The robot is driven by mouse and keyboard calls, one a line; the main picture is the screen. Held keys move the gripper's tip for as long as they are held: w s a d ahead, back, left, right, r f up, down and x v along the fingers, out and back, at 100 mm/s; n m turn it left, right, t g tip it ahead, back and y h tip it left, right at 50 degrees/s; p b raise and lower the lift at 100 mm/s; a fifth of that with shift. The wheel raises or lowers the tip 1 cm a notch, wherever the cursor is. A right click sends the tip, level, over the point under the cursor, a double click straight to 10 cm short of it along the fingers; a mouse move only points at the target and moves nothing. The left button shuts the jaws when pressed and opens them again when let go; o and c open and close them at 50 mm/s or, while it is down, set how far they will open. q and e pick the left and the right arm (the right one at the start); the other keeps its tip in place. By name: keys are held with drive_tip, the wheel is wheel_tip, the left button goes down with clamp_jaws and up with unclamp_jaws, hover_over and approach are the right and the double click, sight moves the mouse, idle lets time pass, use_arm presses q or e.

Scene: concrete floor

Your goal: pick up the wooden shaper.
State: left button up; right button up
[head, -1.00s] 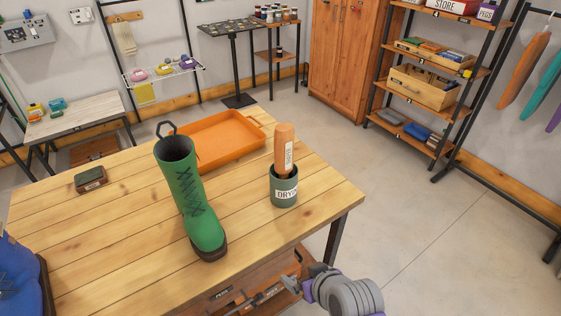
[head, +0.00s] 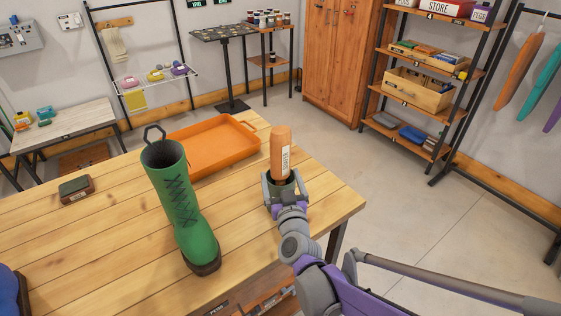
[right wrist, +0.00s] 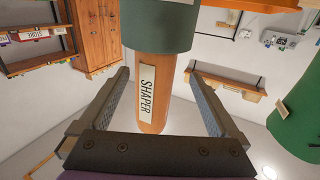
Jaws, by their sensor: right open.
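The wooden shaper (head: 281,143) is an orange-brown rounded cylinder with a white label. It stands upright in a green cup (head: 271,182) near the right edge of the wooden table. In the right wrist view the shaper (right wrist: 150,100), labelled SHAPER, lies between the two open fingers, with the green cup (right wrist: 157,22) beyond it. My right gripper (head: 281,180) is open, its fingers on either side of the shaper, with gaps still showing in the wrist view. It hides much of the cup in the head view. My left gripper is not in view.
A green boot (head: 180,205) stands left of the cup, and an orange tray (head: 215,148) lies behind it. A small brush-like block (head: 75,188) is at the table's left. The table's front middle (head: 130,250) is clear. A blue object (head: 10,290) shows at lower left.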

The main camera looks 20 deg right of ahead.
sight(282, 171)
drive_tip(key=w, duration=0.1)
drive_tip(key=w+d, duration=0.1)
drive_tip(key=w, duration=0.1)
drive_tip(key=w+p, duration=0.1)
drive_tip(key=shift+w+d+r, duration=0.15)
drive_tip(key=shift+w+r, duration=0.05)
drive_tip(key=shift+r, duration=0.05)
drive_tip(key=shift+w, duration=0.5)
drive_tip(key=shift+s, duration=0.1)
clamp_jaws()
